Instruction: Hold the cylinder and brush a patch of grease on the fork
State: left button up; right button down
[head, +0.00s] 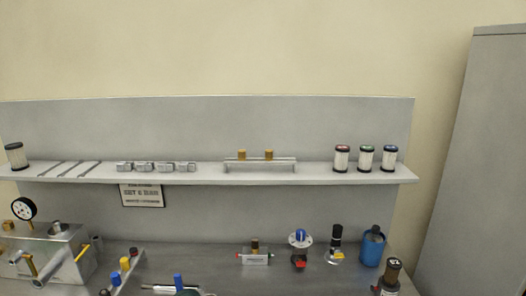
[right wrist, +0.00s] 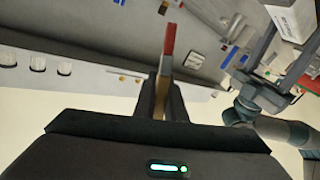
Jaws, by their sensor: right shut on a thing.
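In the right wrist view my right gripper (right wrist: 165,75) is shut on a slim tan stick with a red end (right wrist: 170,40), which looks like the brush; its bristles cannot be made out. My left gripper (right wrist: 280,62) shows at the right of that view, its two dark fingers apart, close to a white box-like thing (right wrist: 294,18). Neither gripper shows in the head view. A silver rod-like thing (head: 157,287) lies at the bottom edge of the head view, cut off; I cannot tell whether it is the cylinder or its fork. No grease patch can be made out.
A shelf (head: 210,178) runs across the back, with several canisters and metal parts. On the bench (head: 215,276) are a metal block with a gauge (head: 24,208), a small valve block (head: 255,257), a blue can (head: 372,246) and a dark bottle (head: 391,274). A tall grey cabinet (head: 485,150) stands right.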

pick_arm(q)
jog(key=shift+p, duration=0.4)
dwell(0.3)
jog(key=shift+c, duration=0.4)
jog(key=c, duration=1)
jog(key=shift+f, duration=0.2)
jog(key=shift+o, duration=0.2)
jog(key=shift+s+f, duration=0.1)
jog(key=shift+s, duration=0.05)
